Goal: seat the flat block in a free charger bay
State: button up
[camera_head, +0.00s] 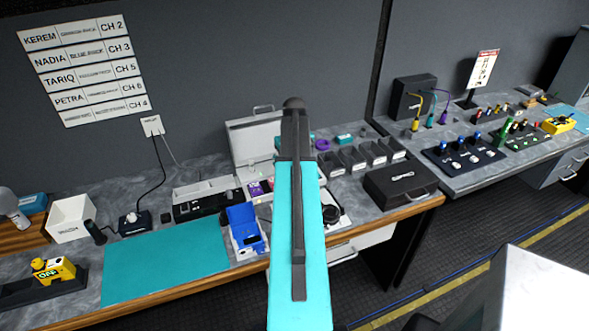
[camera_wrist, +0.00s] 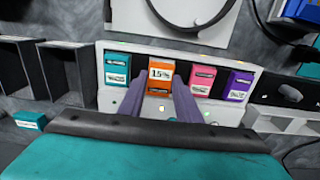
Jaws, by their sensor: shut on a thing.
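The flat block is an orange block (camera_wrist: 161,75) with a "15%" label, seen in the wrist view. My gripper (camera_wrist: 157,84) is shut on it, with one grey-purple finger on each side. The block is at the second place from the left in the white charger (camera_wrist: 110,48). I cannot tell how deep it sits. A teal block (camera_wrist: 117,70) is to its left, and a pink block (camera_wrist: 202,78) and a purple block (camera_wrist: 239,84) are to its right. In the head view my arm hides the gripper, the orange block and most of the charger.
A round black headset-like ring (camera_wrist: 190,25) lies beyond the charger in the wrist view. Dark open bins (camera_wrist: 60,72) stand left of it. In the head view a blue box (camera_head: 246,228), a teal mat (camera_head: 165,262) and a black case (camera_head: 400,184) share the bench.

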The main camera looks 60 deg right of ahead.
jog(key=shift+f+b, duration=0.35)
jog(key=shift+f, duration=0.4)
dwell(0.6)
jog(key=o, duration=1)
jog(key=shift+r, duration=0.15)
jog(key=shift+r+b, duration=1.9)
jog(key=shift+r, duration=4.85)
